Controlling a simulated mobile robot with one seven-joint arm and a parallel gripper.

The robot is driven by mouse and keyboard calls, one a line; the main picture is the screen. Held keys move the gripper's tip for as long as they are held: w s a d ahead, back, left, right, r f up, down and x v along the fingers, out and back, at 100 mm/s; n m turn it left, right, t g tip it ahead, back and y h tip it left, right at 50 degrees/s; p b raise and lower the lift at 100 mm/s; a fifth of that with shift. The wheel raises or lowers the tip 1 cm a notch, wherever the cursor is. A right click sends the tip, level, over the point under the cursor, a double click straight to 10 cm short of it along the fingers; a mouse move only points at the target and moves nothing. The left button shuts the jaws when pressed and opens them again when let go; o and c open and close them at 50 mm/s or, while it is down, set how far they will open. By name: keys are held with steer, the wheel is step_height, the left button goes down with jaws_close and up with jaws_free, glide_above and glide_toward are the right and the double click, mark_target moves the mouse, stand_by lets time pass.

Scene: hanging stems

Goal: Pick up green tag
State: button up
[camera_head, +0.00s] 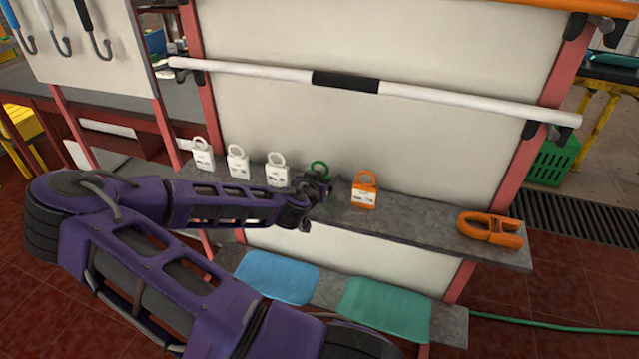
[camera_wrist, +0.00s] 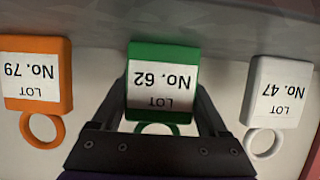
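The green tag (camera_wrist: 161,85) carries a white label reading LOT No. 62, upside down in the wrist view. It stands among the other tags on the grey shelf; in the head view mainly its green loop (camera_head: 320,167) shows, the rest hidden by my gripper. My gripper (camera_head: 318,186) is at the green tag. In the wrist view my gripper (camera_wrist: 163,90) has one dark finger on each side of the tag, open around it. The fingertips lie very close to its side edges, and contact cannot be made out.
An orange tag (camera_head: 364,192), No. 79, stands beside the green one. A white tag (camera_head: 277,172), No. 47, is on its other side, with two more white tags further left. An orange clamp-like piece (camera_head: 490,230) lies at the shelf's right end. A white rail (camera_head: 450,101) runs above.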

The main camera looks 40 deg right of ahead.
steer(key=c, duration=0.8)
steer(key=shift+r, duration=0.1)
